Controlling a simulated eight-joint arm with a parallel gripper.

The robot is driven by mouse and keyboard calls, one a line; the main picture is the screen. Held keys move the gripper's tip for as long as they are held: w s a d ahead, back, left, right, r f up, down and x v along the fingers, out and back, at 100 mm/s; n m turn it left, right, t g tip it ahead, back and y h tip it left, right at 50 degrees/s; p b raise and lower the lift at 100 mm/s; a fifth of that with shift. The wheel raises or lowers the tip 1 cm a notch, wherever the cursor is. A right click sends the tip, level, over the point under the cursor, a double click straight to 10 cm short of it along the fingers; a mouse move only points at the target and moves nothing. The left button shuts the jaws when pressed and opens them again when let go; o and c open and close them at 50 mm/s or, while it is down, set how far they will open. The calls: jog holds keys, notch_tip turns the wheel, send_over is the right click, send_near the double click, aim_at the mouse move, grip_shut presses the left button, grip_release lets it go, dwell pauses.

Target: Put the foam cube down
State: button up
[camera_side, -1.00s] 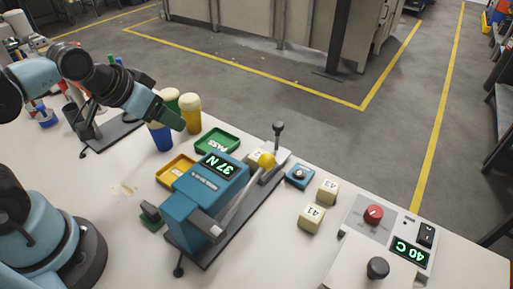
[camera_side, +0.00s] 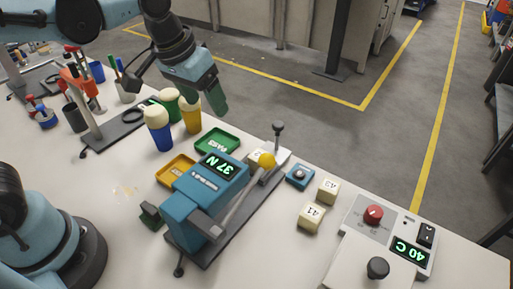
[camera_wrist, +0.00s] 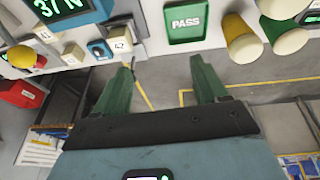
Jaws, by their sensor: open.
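A marked cube also shows in the wrist view (camera_wrist: 121,39), beside the blue button box. My gripper (camera_side: 218,105) is in the air above and behind the green PASS tray (camera_side: 235,137). In the wrist view my gripper (camera_wrist: 160,70) has its green fingers spread, with only floor between them. No cube is in it.
The blue tester (camera_side: 203,190) reads 37 N. A yellow tray (camera_side: 172,165) lies beside it. Blue (camera_side: 160,137), yellow (camera_side: 192,120) and green cups stand at the left. A control box (camera_side: 385,235) with a red knob is at the right. Floor lies beyond the bench edge.

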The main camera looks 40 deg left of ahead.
aim_at(259, 155)
jog(key=w+d+f+g, duration=0.2)
jog(key=w+d+g, duration=0.25)
jog(key=d, duration=0.55)
jog(key=shift+t+y, duration=0.3)
jog(key=shift+t, duration=0.15)
jog(key=f, duration=1.2)
jog(key=shift+w+a, duration=0.3)
jog(key=shift+w, duration=0.05)
jog(key=shift+c, duration=0.4)
jog(key=c, duration=1)
jog(key=shift+c, duration=0.2)
